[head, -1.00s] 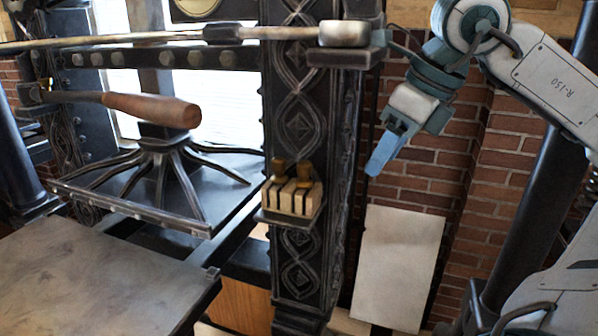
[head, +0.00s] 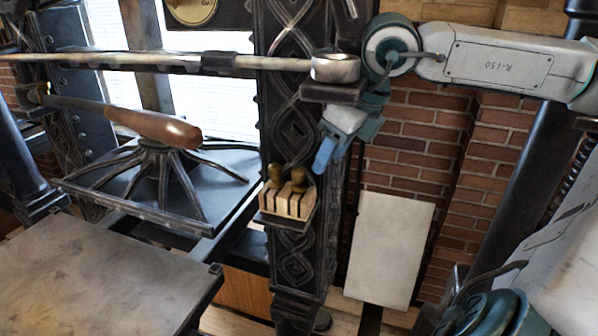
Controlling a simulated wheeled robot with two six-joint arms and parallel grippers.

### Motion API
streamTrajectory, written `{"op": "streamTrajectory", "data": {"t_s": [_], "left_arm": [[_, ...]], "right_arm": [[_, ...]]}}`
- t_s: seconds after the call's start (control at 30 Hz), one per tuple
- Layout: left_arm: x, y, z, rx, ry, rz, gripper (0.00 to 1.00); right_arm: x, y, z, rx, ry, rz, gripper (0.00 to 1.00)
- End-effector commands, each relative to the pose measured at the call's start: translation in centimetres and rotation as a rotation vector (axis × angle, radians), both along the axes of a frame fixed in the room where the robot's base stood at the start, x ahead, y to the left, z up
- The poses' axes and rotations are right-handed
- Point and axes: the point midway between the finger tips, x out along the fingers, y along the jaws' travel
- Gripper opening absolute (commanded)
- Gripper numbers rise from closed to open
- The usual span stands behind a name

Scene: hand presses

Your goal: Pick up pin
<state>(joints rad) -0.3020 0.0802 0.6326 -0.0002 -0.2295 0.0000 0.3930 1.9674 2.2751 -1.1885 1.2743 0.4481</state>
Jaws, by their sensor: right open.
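A small pale wooden block (head: 290,205) with dark slots sits on a ledge on the ornate dark post. Two brownish-gold pin heads, one on the left (head: 276,176) and one on the right (head: 298,180), stick up from it. I cannot tell which is the task's pin. My right gripper (head: 323,158), with blue fingertips, is just above and to the right of the block, pointing down and left. It is open and apart from the pins; its gap is hard to see from this angle. My left gripper is not in view.
A long metal bar ending in a pale cylinder (head: 336,68) runs just above my right gripper. A wooden-handled lever (head: 155,125) and ribbed press plate (head: 220,180) are left of the post. A pale board (head: 390,250) leans on the brick wall, right of the post.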

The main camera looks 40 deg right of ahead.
Motion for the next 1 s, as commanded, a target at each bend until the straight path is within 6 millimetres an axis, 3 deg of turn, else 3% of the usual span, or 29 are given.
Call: {"op": "streamTrajectory", "data": {"t_s": [0.3, 0.67, 1.0], "left_arm": [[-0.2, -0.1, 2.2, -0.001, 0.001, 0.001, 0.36], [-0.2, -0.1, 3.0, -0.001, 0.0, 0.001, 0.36], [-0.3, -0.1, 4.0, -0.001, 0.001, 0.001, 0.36]], "right_arm": [[2.5, 0.5, 0.2, -0.003, 0.005, -0.001, 0.49], [3.8, 0.8, 0.1, -0.003, 0.001, 0.002, 0.49], [5.4, 1.2, -3.8, -0.002, 0.003, 0.003, 0.49]]}}
